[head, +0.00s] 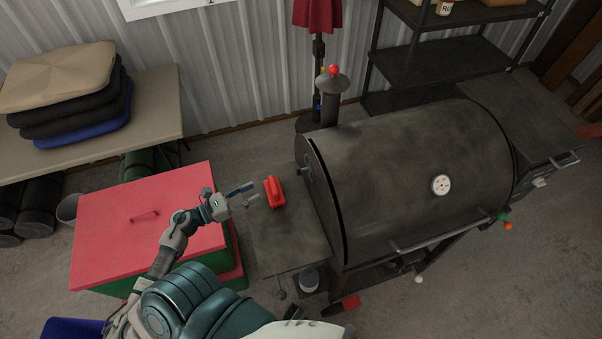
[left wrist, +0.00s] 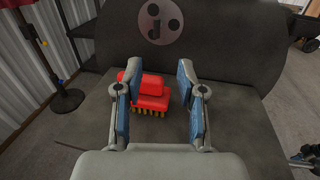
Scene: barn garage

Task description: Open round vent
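The round vent (left wrist: 160,20) is a greyish-pink disc with dark holes and a small central knob, on the dark end wall of the smoker, in the left wrist view. In the head view that end wall is mostly turned away, and the vent's face cannot be made out. The dark barrel smoker (head: 400,170) stands right of my left gripper (head: 250,193). This gripper is open and empty above the smoker's side shelf (head: 290,245), pointing towards the end wall. In the left wrist view its blue-padded fingers (left wrist: 158,100) are wide apart, well short of the vent. I cannot identify my right gripper.
A red brush (head: 274,192) lies on the side shelf just ahead of my left fingers; it also shows between them in the wrist view (left wrist: 150,88). A chimney (head: 329,105) rises behind. A red-lidded chest (head: 130,225) stands left. A round gauge (head: 441,185) is on the smoker's lid.

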